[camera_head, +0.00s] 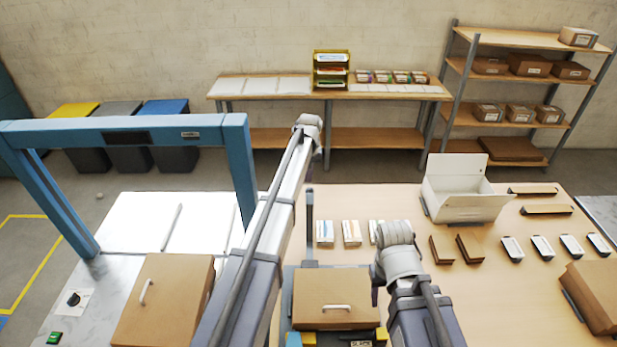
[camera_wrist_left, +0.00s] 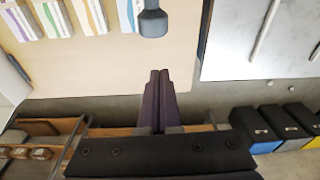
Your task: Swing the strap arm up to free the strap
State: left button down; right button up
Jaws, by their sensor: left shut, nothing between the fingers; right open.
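A slim grey post (camera_head: 309,225), which looks like the strap arm, rises at the back of the grey unit holding a cardboard box (camera_head: 337,287). Its rounded blue-grey end shows in the left wrist view (camera_wrist_left: 152,22), a little beyond my left fingertips and apart from them. My left gripper (camera_wrist_left: 160,73) is shut and empty; in the head view its fingers are mostly hidden behind my left wrist. My right gripper (camera_head: 377,283) is low beside the box's right side, largely hidden by its own wrist; it is open. I cannot make out a strap.
A blue arch (camera_head: 120,125) spans a white-topped bench at left, with another cardboard box (camera_head: 160,300). On the wooden table are small cards (camera_head: 351,232), a white open carton (camera_head: 462,190) and several small boxes at right. Shelving stands behind.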

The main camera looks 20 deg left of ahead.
pick_arm(q)
jog(key=s, duration=0.1)
jog(key=s+d, duration=0.1)
jog(key=s, duration=0.1)
jog(key=shift+s+d+f+p, duration=0.15)
jog(key=shift+s+f+p, duration=0.1)
jog(key=shift+p, duration=0.1)
pick_arm(e)
jog(key=shift+f, duration=0.2)
pick_arm(q)
jog(key=shift+r, duration=0.1)
